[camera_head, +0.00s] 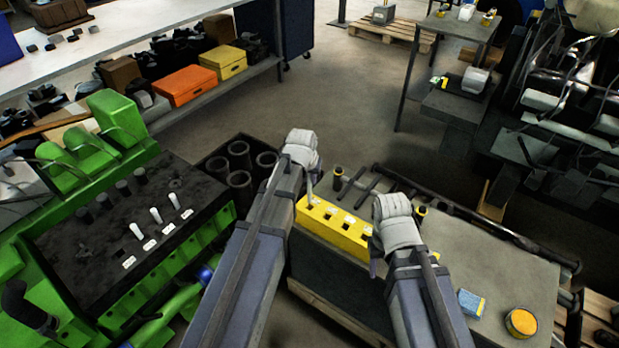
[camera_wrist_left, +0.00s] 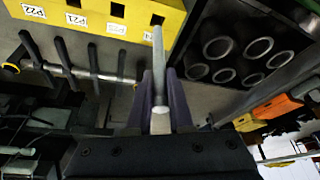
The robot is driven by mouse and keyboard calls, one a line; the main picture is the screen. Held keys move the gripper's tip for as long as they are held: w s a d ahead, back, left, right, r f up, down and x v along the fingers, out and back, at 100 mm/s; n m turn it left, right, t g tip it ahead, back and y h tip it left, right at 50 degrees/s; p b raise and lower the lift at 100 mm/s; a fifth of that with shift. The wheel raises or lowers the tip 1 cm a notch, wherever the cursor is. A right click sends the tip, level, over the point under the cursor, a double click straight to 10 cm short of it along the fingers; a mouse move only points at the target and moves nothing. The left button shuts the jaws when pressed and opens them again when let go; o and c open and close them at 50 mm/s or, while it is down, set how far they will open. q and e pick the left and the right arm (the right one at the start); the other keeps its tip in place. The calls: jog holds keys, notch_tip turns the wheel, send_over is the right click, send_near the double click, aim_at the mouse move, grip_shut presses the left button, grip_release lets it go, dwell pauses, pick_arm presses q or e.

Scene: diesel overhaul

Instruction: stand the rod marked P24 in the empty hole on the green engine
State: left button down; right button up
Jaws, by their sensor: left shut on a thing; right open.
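My left gripper (camera_head: 309,178) is shut on a slim pale grey rod, seen between its fingers in the left wrist view (camera_wrist_left: 159,75). The rod's far end overlaps the yellow rack (camera_wrist_left: 98,28) near its end hole; I cannot tell whether it is inside. No P24 mark is readable on the rod. The yellow rack also shows in the head view (camera_head: 342,234), with labelled square holes. The green engine (camera_head: 98,158) is at left. Three white-topped rods (camera_head: 155,215) stand on its black top beside white labels; the empty hole is not clear. My right gripper (camera_head: 376,258) is open by the rack's right end.
A black crate of cylinder liners (camera_head: 217,165) stands between engine and bench. The grey bench (camera_head: 500,270) holds dark bars, a blue sponge (camera_head: 471,303) and a round yellow-rimmed tin (camera_head: 521,323). A shelf with orange (camera_head: 187,86) and yellow boxes (camera_head: 224,62) is behind.

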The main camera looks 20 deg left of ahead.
pick_arm(q)
jog(key=shift+r+p, duration=1.85)
jog(key=shift+r, duration=0.15)
jog(key=shift+r, duration=0.1)
notch_tip(320, 180, up, 7)
jog(key=p, duration=0.7)
